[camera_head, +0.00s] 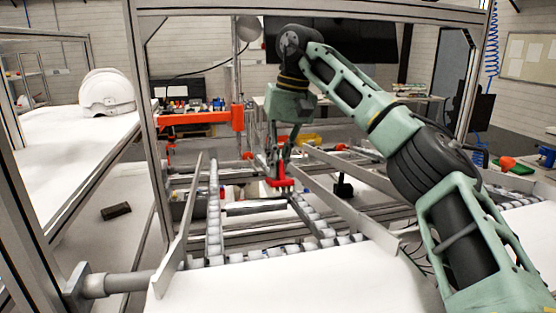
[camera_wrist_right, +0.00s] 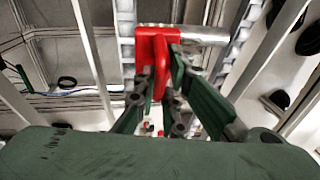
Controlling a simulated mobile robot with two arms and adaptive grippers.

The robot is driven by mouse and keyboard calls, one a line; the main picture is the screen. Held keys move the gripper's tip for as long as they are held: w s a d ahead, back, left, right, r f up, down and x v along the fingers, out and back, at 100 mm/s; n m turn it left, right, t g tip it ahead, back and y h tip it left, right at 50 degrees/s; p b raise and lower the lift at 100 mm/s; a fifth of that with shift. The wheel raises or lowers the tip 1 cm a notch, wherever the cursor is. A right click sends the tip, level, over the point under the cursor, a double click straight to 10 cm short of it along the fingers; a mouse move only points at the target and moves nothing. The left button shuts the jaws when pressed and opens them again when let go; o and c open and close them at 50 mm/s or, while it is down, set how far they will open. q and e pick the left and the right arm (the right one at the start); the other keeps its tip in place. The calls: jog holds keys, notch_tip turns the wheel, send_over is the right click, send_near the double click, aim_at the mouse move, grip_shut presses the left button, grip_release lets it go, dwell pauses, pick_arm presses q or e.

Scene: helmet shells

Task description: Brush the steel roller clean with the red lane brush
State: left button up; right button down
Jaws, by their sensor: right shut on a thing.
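My right gripper (camera_head: 281,168) hangs fingers-down over the frame's rails and is shut on the red lane brush (camera_head: 280,182). In the right wrist view the red brush (camera_wrist_right: 158,48) sits between the fingertips (camera_wrist_right: 160,80), with its upright red handle toward me. A shiny steel roller (camera_wrist_right: 205,35) runs crosswise just beyond the brush and sticks out to its right. The brush covers the roller's left part in that view. Whether the brush touches the roller I cannot tell. My left gripper is not in view.
Rails with small grey wheels (camera_head: 214,210) flank the brush, and slanted metal guides (camera_head: 340,205) rise beside them. A white helmet shell (camera_head: 107,93) stands on the white left table (camera_head: 65,150). A dark block (camera_head: 116,211) lies at left. Metal posts (camera_head: 143,110) frame the area.

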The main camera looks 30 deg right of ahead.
jog(key=shift+s+f+b, duration=0.15)
jog(key=shift+f+b, duration=0.25)
jog(key=shift+f, duration=0.1)
jog(key=shift+a+r, duration=0.1)
jog(key=shift+a+p, duration=0.6)
jog(key=shift+w+a, duration=0.85)
jog(key=shift+a, duration=1.9)
jog(key=shift+s+d+f, duration=0.2)
jog(key=shift+s+d, duration=0.15)
jog(key=shift+d, duration=0.8)
jog(key=shift+s+d+f, duration=0.2)
jog(key=shift+s+d, duration=0.15)
jog(key=shift+d, duration=0.8)
jog(key=shift+s+d+f, duration=0.2)
jog(key=shift+s+d, duration=0.15)
jog(key=shift+d, duration=0.8)
